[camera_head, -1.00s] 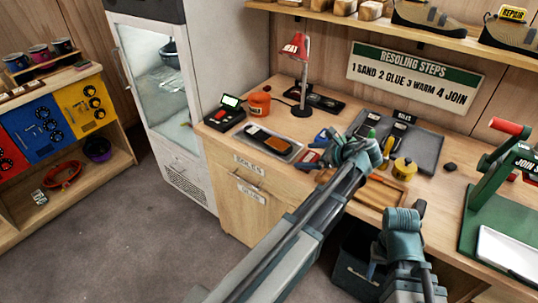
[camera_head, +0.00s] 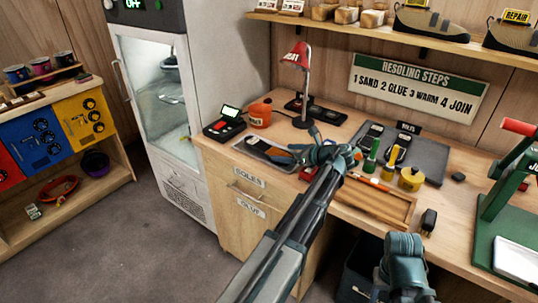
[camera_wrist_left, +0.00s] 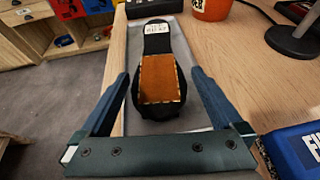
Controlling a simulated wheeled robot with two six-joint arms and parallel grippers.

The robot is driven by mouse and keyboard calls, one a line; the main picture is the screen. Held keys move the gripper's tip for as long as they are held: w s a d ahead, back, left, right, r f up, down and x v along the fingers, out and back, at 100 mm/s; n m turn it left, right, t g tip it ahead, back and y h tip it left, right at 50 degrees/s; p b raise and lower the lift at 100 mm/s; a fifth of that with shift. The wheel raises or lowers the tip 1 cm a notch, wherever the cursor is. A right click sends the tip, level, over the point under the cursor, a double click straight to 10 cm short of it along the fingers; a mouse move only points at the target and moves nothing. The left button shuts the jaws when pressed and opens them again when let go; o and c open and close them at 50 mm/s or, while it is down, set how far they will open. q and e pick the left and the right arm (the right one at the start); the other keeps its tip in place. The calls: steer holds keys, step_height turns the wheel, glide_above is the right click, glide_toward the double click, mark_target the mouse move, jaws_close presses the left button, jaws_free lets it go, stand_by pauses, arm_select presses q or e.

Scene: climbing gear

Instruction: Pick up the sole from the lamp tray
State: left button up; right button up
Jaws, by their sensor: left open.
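The sole (camera_wrist_left: 161,100), black with an orange-brown patch and a pale label on its narrower end, lies in the shallow grey lamp tray (camera_wrist_left: 184,40). In the head view the tray (camera_head: 243,146) is on the bench in front of the red lamp, and the sole (camera_head: 277,154) is partly hidden by my left gripper (camera_head: 308,153). In the left wrist view my left gripper (camera_wrist_left: 158,76) is open and empty, its blue fingers on either side of the sole in the picture. Whether they touch it cannot be told. Of my right arm, only links show at the bottom.
A red lamp (camera_head: 296,55) and an orange pot (camera_head: 260,114) stand behind the tray. A blue box (camera_wrist_left: 296,150) is close on the right in the wrist view. A wooden tray (camera_head: 385,207), a yellow pot (camera_head: 411,179) and a green press (camera_head: 505,190) are farther right.

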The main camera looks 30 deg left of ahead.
mark_target(269, 149)
arm_select(q)
steer(key=shift+a, duration=0.2)
steer(key=b+x, duration=0.1)
steer(key=x, duration=0.4)
steer(key=shift+a+r, duration=0.1)
steer(key=shift+a, duration=0.1)
steer(key=shift+s+r, duration=0.1)
steer(key=c, duration=1.4)
steer(key=shift+r, duration=0.2)
jaws_close()
steer(key=shift+r+p, duration=0.6)
steer(key=shift+p, duration=0.05)
steer(key=shift+s+d+r+p, duration=0.15)
steer(key=shift+r+p, duration=0.45)
steer(key=shift+s+d+r+p, duration=0.15)
steer(key=shift+r+p, duration=0.4)
steer(key=s+d+r+p, duration=0.1)
steer(key=s+d, duration=0.9)
steer(key=d, duration=0.1)
steer(key=shift+s, duration=0.2)
